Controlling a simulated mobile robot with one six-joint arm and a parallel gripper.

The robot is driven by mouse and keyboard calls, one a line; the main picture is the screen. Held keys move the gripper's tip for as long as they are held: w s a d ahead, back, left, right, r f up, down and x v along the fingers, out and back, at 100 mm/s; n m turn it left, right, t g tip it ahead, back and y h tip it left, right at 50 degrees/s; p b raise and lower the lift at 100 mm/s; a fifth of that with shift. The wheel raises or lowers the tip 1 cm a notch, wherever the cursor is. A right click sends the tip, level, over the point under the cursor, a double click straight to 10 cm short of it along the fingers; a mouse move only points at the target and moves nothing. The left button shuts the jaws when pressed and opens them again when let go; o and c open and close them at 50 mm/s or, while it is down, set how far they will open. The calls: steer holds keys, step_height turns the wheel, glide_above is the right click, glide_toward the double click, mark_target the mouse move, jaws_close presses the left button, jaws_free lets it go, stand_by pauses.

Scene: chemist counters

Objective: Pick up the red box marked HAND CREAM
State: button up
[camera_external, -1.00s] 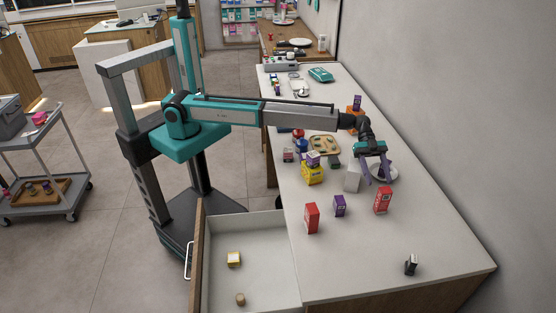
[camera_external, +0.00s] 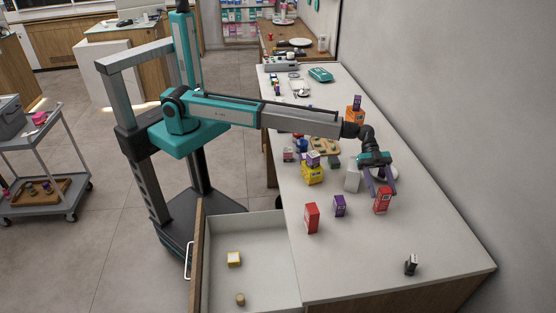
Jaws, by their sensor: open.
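Two red boxes stand upright on the counter: one red box (camera_external: 383,201) at the right and another red box (camera_external: 312,218) nearer the front left. The lettering on both is too small to read, so I cannot tell which is marked HAND CREAM.
A small purple box (camera_external: 339,206) stands between the red boxes. A white box (camera_external: 352,180) and a yellow box (camera_external: 313,174) stand further back left. A white plate lies behind my gripper. A dark small item (camera_external: 411,265) stands front right. An open drawer (camera_external: 277,265) juts out at left.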

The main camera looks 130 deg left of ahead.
stand_by(0.5)
steer(key=c, duration=1.2)
steer(key=shift+o, duration=0.2)
steer(key=shift+r, duration=0.15)
step_height(320, 180, up, 10)
steer(key=b, duration=0.3)
